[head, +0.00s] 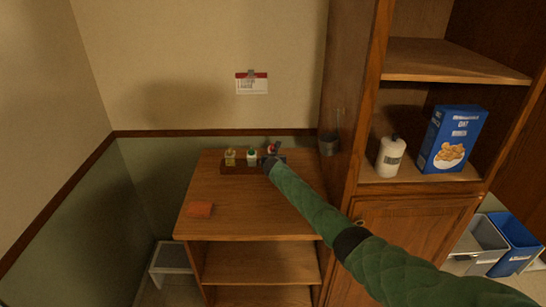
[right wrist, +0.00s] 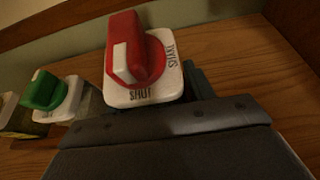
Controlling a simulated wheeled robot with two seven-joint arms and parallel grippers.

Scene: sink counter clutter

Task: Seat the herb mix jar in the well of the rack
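A dark brown rack (head: 238,170) stands at the back of the wooden counter. A yellow-topped jar (head: 230,156) and a green-and-white-topped jar (head: 252,155) stand in it. A jar with a red-and-white lid (head: 272,149) is at the rack's right end; its lid, marked SHUT and SHAKE, fills the middle of the right wrist view (right wrist: 140,65). My right gripper (head: 273,159) is at this jar, with dark finger parts close beside it. The jar's body and base are hidden, so finger contact and seating are unclear. No herb mix label is readable. My left gripper is out of view.
The counter's middle (head: 235,200) is clear.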

